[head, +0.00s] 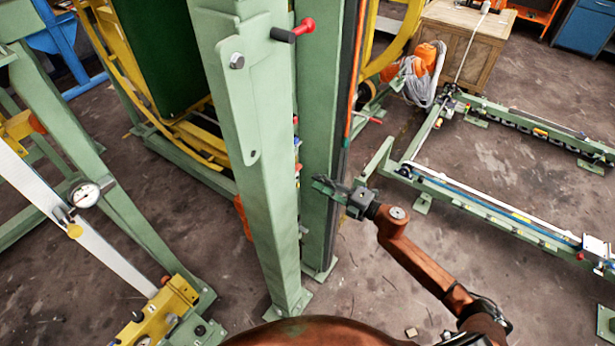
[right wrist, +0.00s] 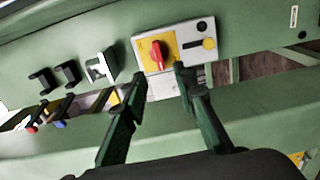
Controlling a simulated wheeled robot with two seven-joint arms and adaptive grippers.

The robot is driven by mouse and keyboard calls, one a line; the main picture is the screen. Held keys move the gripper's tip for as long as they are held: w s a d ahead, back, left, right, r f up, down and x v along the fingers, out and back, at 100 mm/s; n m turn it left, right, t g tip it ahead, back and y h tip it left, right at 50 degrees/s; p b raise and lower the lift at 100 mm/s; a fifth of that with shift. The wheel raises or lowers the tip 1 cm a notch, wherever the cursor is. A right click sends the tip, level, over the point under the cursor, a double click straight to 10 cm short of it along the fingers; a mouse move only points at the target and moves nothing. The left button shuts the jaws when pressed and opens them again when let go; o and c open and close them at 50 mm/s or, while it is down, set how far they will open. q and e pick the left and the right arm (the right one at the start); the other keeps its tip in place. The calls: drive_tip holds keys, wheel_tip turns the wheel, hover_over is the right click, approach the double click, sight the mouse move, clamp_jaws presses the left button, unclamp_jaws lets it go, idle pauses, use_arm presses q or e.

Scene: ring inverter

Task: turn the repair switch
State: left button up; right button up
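A red rotary switch (right wrist: 158,55) on a yellow square sits on a pale panel (right wrist: 200,61) in the right wrist view, fixed to a green beam; it looks like the repair switch. My right gripper (right wrist: 159,74) is open, its two dark green fingers spread on either side below the switch. Nothing is seen between the fingers, and I cannot tell whether they touch the panel. In the head view my right gripper (head: 327,186) reaches in beside the tall green posts (head: 255,150). The switch is not visible there. My left gripper is not in view.
Black and white knobs (right wrist: 70,73) and several coloured levers (right wrist: 60,120) line the beam left of the switch. In the head view a red-tipped handle (head: 303,28) sticks out of the post above. Open floor (head: 370,270) lies to the right.

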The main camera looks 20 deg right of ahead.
drive_tip(key=shift+v, duration=1.7)
